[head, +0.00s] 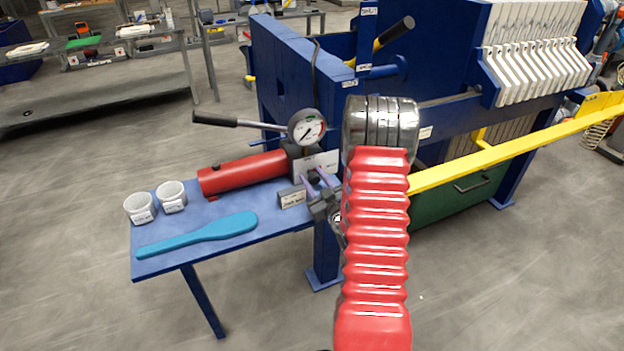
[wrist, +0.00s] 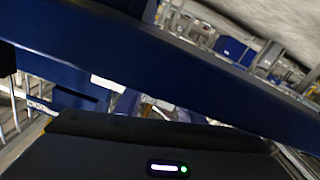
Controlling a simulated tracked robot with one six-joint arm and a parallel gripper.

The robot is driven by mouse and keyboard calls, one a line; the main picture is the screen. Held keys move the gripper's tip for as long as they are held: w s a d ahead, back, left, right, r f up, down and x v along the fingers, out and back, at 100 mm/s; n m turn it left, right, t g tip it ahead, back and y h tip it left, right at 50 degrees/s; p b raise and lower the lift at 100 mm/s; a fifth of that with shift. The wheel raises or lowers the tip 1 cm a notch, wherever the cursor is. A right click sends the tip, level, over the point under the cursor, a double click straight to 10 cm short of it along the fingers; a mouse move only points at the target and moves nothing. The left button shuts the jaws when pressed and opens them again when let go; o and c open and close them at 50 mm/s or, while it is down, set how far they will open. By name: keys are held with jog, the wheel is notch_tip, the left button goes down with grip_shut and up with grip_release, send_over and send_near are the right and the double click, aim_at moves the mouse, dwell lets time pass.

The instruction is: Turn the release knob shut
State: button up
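The hand pump on the blue side table has a red cylinder (head: 245,173), a dark valve block (head: 296,152) and a round pressure gauge (head: 307,127). I cannot make out the release knob; it is probably small or hidden near my gripper. My gripper (head: 314,176) shows two pale purple fingers standing apart in the head view, just in front of the block and its white plate (head: 322,160). I see nothing clearly held between them. Whether a finger touches the pump cannot be told. In the wrist view, the dark gripper housing (wrist: 160,150) fills the bottom and fingertips are not clear.
A small sign (head: 292,198) stands close left of my gripper. Two white cups (head: 141,207) and a blue paddle (head: 205,234) lie on the table. The black pump handle (head: 215,119) sticks out left. The blue press frame (head: 290,75) rises behind; a yellow bar (head: 500,152) runs right.

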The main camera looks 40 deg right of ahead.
jog(key=shift+s, duration=0.45)
jog(key=v, duration=1.3)
jog(key=shift+w+a, duration=0.1)
jog(key=m, duration=0.1)
jog(key=d+m+y, duration=0.1)
jog(key=s+m+y, duration=0.1)
jog(key=m, duration=0.1)
jog(key=shift+s+d+f, duration=0.1)
jog(key=shift+d+f, duration=0.05)
jog(key=shift+d, duration=0.15)
